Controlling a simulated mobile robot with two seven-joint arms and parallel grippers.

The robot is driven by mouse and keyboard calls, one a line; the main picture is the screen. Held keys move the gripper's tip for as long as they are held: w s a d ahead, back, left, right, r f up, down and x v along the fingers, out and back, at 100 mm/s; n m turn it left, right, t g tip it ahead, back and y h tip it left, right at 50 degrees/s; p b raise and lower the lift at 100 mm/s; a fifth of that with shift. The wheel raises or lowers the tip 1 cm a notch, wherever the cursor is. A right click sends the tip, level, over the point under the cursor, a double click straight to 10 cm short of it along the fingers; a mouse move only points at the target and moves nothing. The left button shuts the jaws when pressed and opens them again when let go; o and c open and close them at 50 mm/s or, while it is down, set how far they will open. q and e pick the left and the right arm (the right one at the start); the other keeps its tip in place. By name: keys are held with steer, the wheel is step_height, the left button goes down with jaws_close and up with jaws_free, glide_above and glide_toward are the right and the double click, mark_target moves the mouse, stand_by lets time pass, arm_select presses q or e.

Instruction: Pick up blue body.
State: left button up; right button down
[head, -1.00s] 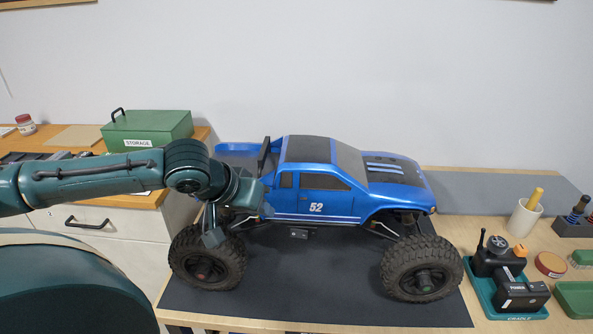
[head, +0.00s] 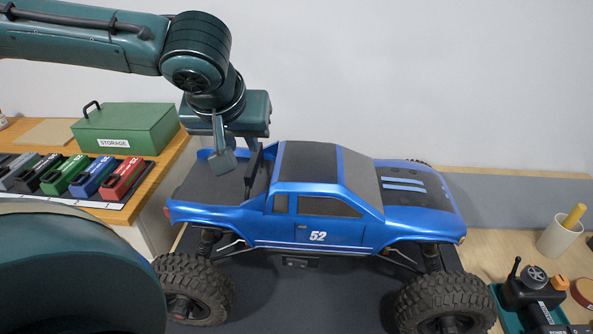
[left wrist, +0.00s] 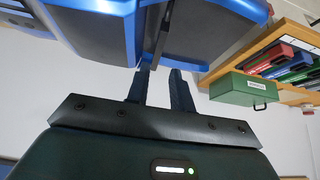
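The blue body (head: 340,229) is a pickup truck shell with a black roof, black hood panels and the number 52. It sits over the wheeled chassis (head: 300,262) in the middle of the head view. Its blue edge and dark bed show at the top of the left wrist view (left wrist: 100,47). My left gripper (head: 235,165) points down over the truck bed, behind the cab. Its two fingers stand apart in the left wrist view (left wrist: 160,76), close to a dark upright bar (left wrist: 157,40) of the body. Whether they touch it is unclear. My right gripper is out of view.
A green storage box (head: 125,130) and a tray of coloured packs (head: 75,178) are on the left cabinet. A controller in a green cradle (head: 508,318) and a white cup (head: 556,238) stand at the right. A wall is behind.

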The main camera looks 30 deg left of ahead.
mark_target(256, 166)
arm_select(q)
steer(key=x, duration=0.6)
steer(key=shift+f+b, duration=0.35)
steer(key=shift+f, duration=0.05)
steer(key=shift+w+x, duration=0.15)
steer(key=shift+x, duration=1.3)
steer(key=shift+w+x, duration=0.15)
steer(key=shift+x, duration=1.3)
steer(key=shift+r, duration=0.2)
jaws_close()
